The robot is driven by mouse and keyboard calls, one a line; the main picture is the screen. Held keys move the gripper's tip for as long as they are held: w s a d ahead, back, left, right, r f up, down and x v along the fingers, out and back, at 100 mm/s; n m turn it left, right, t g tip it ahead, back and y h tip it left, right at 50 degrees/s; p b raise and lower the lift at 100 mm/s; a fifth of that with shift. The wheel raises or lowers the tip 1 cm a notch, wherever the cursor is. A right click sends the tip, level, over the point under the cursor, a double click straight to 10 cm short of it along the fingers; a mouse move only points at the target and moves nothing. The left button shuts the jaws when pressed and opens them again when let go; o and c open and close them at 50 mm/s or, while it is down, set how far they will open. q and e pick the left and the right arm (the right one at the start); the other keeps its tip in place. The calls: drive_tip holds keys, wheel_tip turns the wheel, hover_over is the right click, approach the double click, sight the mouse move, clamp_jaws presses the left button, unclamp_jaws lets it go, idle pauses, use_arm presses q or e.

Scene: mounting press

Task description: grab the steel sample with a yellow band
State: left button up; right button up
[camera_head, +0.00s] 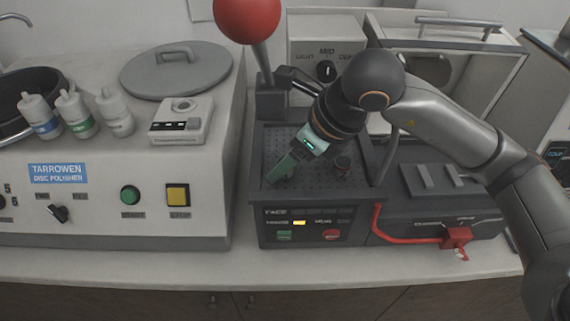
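I cannot make out a steel sample with a yellow band in this view. My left gripper is not in view.
A red ball-topped lever (247,18) rises behind the press. The disc polisher (110,195) stands at left with several bottles (75,113), a grey lid (176,70) and a small gauge (182,120) on it. A red hose (400,237) runs along the right front. The counter's front strip is clear.

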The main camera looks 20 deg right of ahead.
clamp_jaws()
idle(0.4)
drive_tip(key=shift+r, duration=0.15)
